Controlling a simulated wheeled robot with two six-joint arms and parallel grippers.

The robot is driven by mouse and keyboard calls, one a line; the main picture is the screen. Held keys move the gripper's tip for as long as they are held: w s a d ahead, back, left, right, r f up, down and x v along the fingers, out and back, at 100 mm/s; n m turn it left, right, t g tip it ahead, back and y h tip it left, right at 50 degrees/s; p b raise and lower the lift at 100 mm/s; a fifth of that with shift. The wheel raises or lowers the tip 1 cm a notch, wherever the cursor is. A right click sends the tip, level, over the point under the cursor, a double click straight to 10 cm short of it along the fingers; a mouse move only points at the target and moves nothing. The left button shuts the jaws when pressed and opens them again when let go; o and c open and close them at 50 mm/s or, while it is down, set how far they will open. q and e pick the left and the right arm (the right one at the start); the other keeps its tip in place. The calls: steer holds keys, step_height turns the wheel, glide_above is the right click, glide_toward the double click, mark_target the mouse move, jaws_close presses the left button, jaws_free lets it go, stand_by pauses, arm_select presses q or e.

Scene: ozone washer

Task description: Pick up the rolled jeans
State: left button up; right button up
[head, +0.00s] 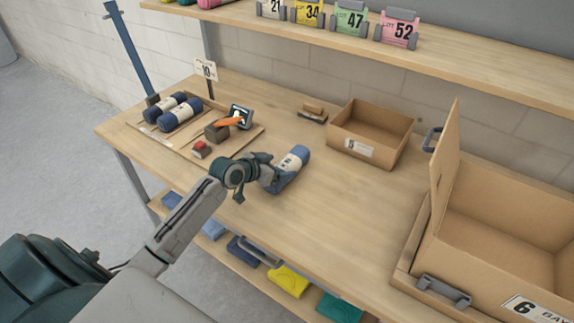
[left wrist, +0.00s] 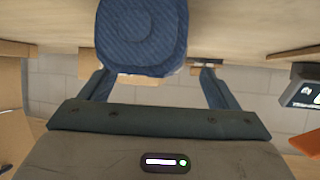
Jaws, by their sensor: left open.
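The rolled jeans (head: 292,165), a dark blue roll with a white band, lie on the workbench (head: 300,225) near its middle in the head view. My left gripper (head: 268,178) is at the near end of this roll. In the left wrist view, the ribbed end of the jeans (left wrist: 143,35) fills the upper middle. My open left fingers (left wrist: 158,82) stand on either side of it, with visible space at the right finger. Whether the left finger touches the roll is unclear. My right gripper is in neither view.
Two similar blue rolls (head: 180,115) lie on a wooden tray (head: 205,158) with a small screen, an orange-handled tool and a red button. A small open carton (head: 372,150) stands behind right, and a large open box (head: 490,260) at right. A shelf (head: 450,48) overhangs the back.

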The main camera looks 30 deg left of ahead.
arm_select(q)
steer(key=shift+x, duration=1.2)
steer(key=c, duration=1.3)
steer(key=shift+r, duration=0.15)
steer(key=shift+c, duration=0.2)
